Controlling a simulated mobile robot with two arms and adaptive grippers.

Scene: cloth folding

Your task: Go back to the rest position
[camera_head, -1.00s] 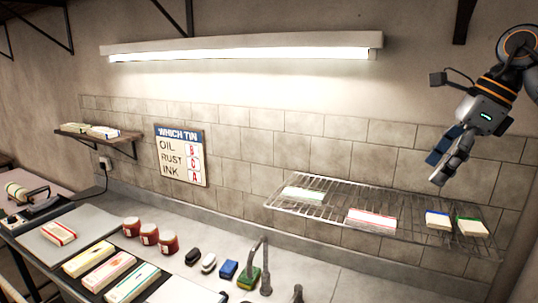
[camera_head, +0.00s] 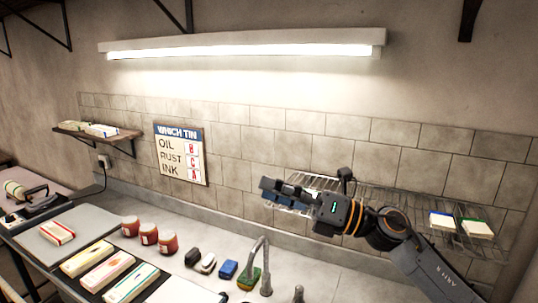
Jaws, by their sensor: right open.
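My right gripper (camera_head: 277,193) is in front of the left part of the wire rack, its fingers pointing left. It is open, with nothing seen between the fingers. Its arm comes in from the lower right across the rack (camera_head: 405,205). A folded cloth with a blue edge (camera_head: 441,221) and one with a green edge (camera_head: 477,228) lie on the rack's right end. The arm and gripper hide the rack's middle and left, where a pale cloth and a red-edged cloth showed earlier. My left gripper is not in view.
A dark tray holds three folded cloths (camera_head: 105,271). A red-striped cloth (camera_head: 57,232) lies on a grey mat (camera_head: 85,219). Three red jars (camera_head: 149,233), small blocks (camera_head: 228,269) and a tap (camera_head: 263,262) stand on the counter. A sign (camera_head: 181,155) hangs on the wall.

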